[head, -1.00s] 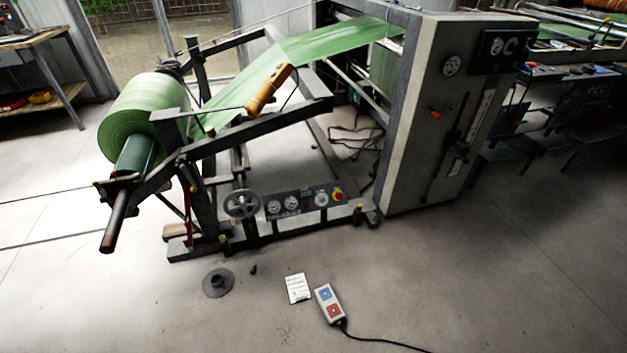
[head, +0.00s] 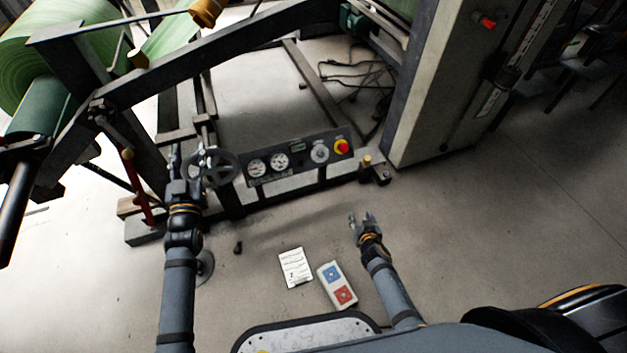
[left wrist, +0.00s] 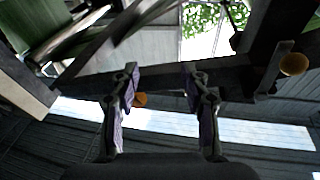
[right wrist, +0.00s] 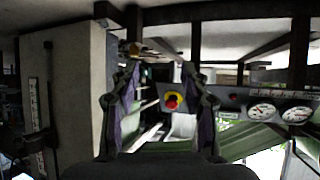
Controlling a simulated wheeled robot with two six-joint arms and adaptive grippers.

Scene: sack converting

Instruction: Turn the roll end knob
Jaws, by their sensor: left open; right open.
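I cannot tell for certain which part is the roll end knob. In the left wrist view, one orange-brass knob (left wrist: 140,99) shows beyond the fingers and another (left wrist: 294,64) shows at the right. My left gripper (head: 175,158) is open, pointing at the frame just left of the spoked handwheel (head: 221,168). My right gripper (head: 361,222) is open and empty over the floor. In the right wrist view, a red-and-yellow button (right wrist: 173,100) shows beyond its fingers (right wrist: 160,80).
The gauge panel (head: 298,160) runs along the low frame rail. A tall grey cabinet (head: 430,90) stands to its right. A white sheet (head: 294,268) and a control pendant (head: 337,285) lie on the floor. Floor at the right is clear.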

